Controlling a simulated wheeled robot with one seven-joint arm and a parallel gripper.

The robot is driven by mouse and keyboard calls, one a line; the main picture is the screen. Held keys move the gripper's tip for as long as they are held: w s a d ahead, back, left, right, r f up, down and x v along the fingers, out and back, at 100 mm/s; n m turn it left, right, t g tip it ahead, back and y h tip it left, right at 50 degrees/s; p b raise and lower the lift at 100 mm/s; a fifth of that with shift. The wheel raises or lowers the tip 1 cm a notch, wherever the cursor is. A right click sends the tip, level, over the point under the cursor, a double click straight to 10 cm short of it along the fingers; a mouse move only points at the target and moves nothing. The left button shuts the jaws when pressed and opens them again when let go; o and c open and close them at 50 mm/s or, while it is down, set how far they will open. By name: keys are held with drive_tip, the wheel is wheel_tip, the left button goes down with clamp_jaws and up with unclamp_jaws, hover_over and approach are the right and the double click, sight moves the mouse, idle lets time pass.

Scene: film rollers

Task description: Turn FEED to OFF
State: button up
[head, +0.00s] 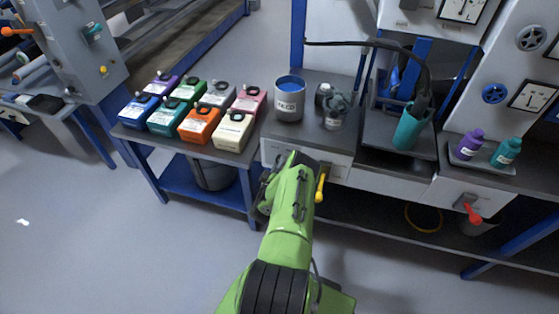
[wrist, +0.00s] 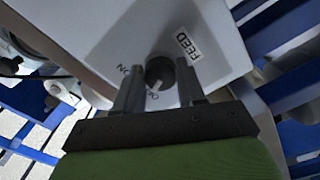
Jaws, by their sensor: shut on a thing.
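The FEED knob (wrist: 160,75) is a dark round knob on a pale panel in the wrist view. The white FEED label (wrist: 188,46) is at its upper right. ON and partly covered OFF lettering are at its left and lower left. A small pale mark shows on the knob's lower side, toward the OFF lettering; its exact setting is hard to tell. My gripper (wrist: 158,68) has one finger on each side of the knob and is shut on it. In the head view my green arm reaches the white front panel (head: 338,166) and hides the knob.
A yellow lever (head: 320,187) sticks out just right of my arm. A red lever (head: 474,213) is farther right. Coloured boxes (head: 200,123), a blue-topped can (head: 289,105) and bottles (head: 469,144) stand on the benches.

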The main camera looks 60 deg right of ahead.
drive_tip(key=shift+r+n+p, duration=0.1)
drive_tip(key=shift+n+p, duration=0.35)
drive_tip(key=shift+n, duration=0.45)
drive_tip(key=o, duration=1.1)
drive_tip(key=shift+c, duration=0.2)
